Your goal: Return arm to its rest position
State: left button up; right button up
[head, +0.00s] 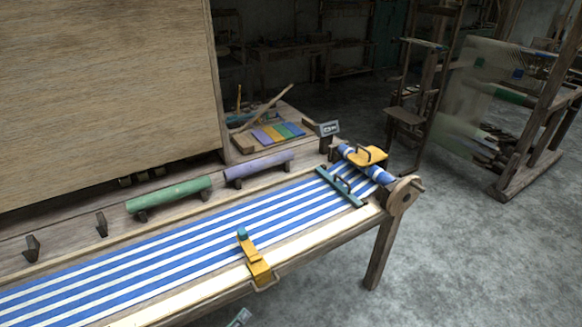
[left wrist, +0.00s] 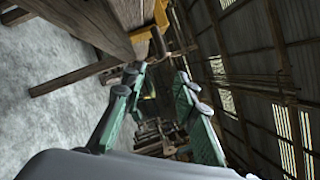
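My left gripper (left wrist: 160,78) shows in the left wrist view with two green fingers spread apart and nothing between them. In the head view only a small grey-green tip of it (head: 240,318) shows at the bottom edge, in front of the loom's near rail. The rest of that arm is out of the picture. The loom's blue-and-white striped cloth (head: 190,248) lies stretched along the frame, apart from the gripper. My right gripper is in neither view.
An orange clamp-like piece (head: 258,266) lies across the loom's near edge. A teal bar with a handle (head: 341,187) and a yellow handled block (head: 362,155) are at the right end. Green (head: 170,195) and purple (head: 259,169) rolls sit behind. Floor (head: 450,260) at right is clear.

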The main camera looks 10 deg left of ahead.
pick_arm(q)
jog(key=s+a+f+n+g+y+p, duration=0.1)
jog(key=a+f+n+y, duration=0.3)
jog(key=f, duration=0.6)
jog(key=s+a+f+n+g+y+p, duration=0.1)
jog(key=a+f+n+y, duration=0.1)
jog(key=f+n, duration=0.6)
jog(key=s+a+f+n+g+y+p, duration=0.1)
jog(key=s+a+f+n+g, duration=0.2)
jog(key=f, duration=0.5)
jog(key=s+a+f+n+g+y+p, duration=0.1)
jog(key=s+f+n+y, duration=0.1)
jog(key=s+f, duration=0.5)
jog(key=s+a+f+n+g+y+p, duration=0.1)
jog(key=s+f+n+g, duration=0.55)
jog(key=s+f, duration=1.05)
jog(key=s+f+n+g, duration=0.2)
jog(key=s, duration=0.9)
jog(key=s+f+n+g+p, duration=0.1)
jog(key=s+f+n+g, duration=0.1)
jog(key=s, duration=0.9)
jog(key=shift+n+g+p, duration=0.3)
jog(key=shift+n+g, duration=0.05)
jog(key=shift+n, duration=0.4)
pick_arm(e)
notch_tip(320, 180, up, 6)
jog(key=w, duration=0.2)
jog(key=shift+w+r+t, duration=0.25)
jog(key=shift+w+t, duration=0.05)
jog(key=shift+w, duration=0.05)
